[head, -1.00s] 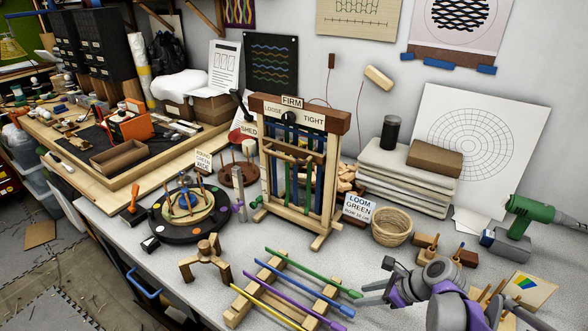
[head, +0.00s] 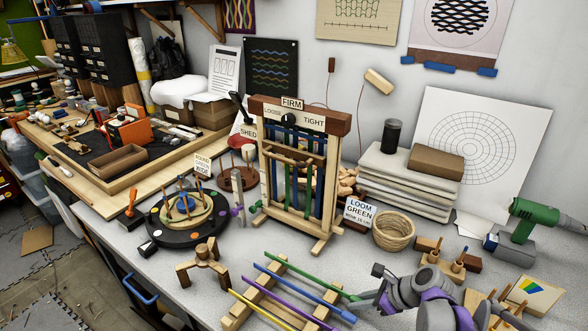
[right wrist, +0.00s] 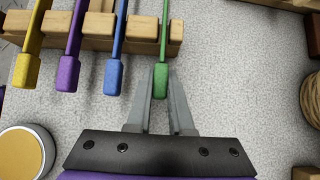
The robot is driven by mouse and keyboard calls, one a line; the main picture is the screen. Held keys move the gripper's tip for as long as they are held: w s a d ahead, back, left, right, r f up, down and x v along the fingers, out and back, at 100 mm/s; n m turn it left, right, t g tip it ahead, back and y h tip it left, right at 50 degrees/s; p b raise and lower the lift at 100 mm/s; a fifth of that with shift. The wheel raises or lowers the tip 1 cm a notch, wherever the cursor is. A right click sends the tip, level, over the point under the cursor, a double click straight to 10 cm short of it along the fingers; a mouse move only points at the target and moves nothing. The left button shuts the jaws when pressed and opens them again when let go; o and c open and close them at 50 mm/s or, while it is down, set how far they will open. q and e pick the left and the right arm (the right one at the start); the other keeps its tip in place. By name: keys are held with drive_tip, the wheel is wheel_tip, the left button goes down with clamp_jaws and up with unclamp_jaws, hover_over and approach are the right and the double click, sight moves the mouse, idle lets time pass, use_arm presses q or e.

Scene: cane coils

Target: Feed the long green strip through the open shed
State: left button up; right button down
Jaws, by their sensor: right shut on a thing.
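The long green strip (head: 312,273) lies at the back of a wooden rack (head: 238,314), beside blue (head: 290,283), purple and yellow strips. My right gripper (head: 362,299) is shut on its handle end; the right wrist view shows the green handle (right wrist: 161,80) between the two fingers. The strip still lies along the rack's slots. The upright wooden loom (head: 330,122) stands behind, with vertical blue and green strips and a FIRM / LOOSE / TIGHT dial. A SHED sign (head: 247,132) is at its left. I cannot tell how wide the shed gap is. My left gripper is not in view.
A round black turntable (head: 187,217) and a wooden tripod stand (head: 203,264) are at left. Small peg blocks (head: 441,262) sit behind my right arm. Bare tabletop lies between rack and loom.

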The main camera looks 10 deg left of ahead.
drive_tip(key=shift+r, duration=0.1)
drive_tip(key=shift+r+p, duration=1.95)
drive_tip(key=shift+r, duration=1.5)
